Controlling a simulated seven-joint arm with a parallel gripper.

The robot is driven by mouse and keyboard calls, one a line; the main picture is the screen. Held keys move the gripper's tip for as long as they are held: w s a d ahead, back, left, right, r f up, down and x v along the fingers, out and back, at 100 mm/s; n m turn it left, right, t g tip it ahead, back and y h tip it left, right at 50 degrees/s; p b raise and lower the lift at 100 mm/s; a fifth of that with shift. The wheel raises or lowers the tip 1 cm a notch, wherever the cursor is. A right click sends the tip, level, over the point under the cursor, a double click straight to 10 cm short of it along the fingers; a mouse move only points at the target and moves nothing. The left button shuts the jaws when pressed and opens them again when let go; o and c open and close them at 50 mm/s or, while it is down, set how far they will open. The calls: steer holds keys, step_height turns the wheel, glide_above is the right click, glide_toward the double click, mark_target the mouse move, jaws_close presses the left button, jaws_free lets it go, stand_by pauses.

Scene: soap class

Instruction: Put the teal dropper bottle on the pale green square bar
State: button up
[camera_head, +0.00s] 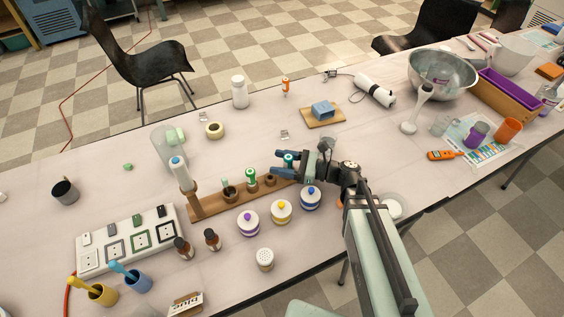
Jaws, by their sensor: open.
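The gripper hides the bottle's lower part. A small green block (128,167) lies on the table at the left. A larger pale green block (174,138) shows at the glass beaker (158,146). I cannot tell which of the two is the pale green square bar.
The table around the small green block is fairly clear.

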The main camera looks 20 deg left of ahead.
steer(key=shift+w+d+r, duration=0.1)
steer(key=shift+w+d, duration=0.1)
steer(key=shift+d, duration=1.05)
steer(key=shift+w+d+f, duration=0.1)
steer(key=shift+w+d, duration=0.1)
steer(key=shift+d, duration=1)
steer(key=shift+w+d+r, duration=0.1)
steer(key=shift+w+d, duration=0.1)
steer(key=shift+d, duration=1.05)
steer(key=r, duration=0.3)
steer(key=shift+s+d, duration=0.15)
steer(key=shift+s, duration=0.1)
step_height(320, 180, down, 2)
steer(key=shift+f, duration=0.35)
steer(key=shift+s+a+f, duration=0.1)
steer(key=shift+s+a, duration=0.05)
steer(key=shift+a, duration=1.75)
steer(key=shift+s+a+f, duration=0.1)
steer(key=shift+s+a, duration=0.05)
steer(key=shift+a, duration=1.7)
